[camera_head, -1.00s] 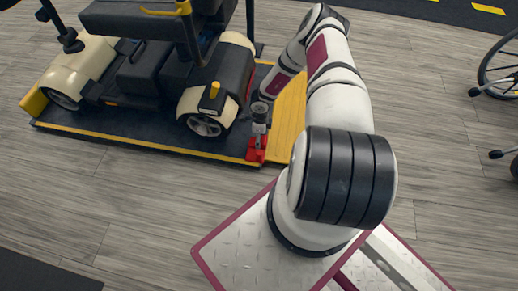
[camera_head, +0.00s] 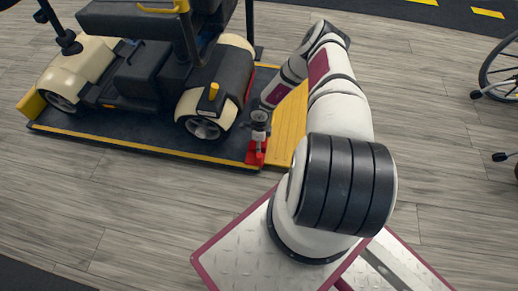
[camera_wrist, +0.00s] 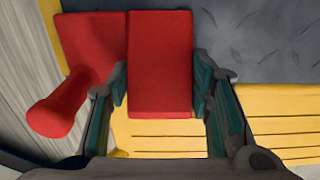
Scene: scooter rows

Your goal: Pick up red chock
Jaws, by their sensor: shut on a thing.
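The red chock (camera_head: 256,153) is at the front right corner of the scooter's platform, below my gripper (camera_head: 259,139) in the head view. In the wrist view the red chock (camera_wrist: 160,64) has a broad block part between the two fingers and a rounded knob on a second part at the left. My gripper (camera_wrist: 161,88) is shut on the block, with a teal pad against each side. Whether the chock still touches the platform cannot be told.
A cream and black scooter (camera_head: 150,75) stands on the dark platform (camera_head: 130,128) with yellow edges, just left of my gripper. A yellow ramp (camera_head: 288,128) lies to the right. A wheelchair (camera_head: 505,75) is at the far right. Grey floor in front is clear.

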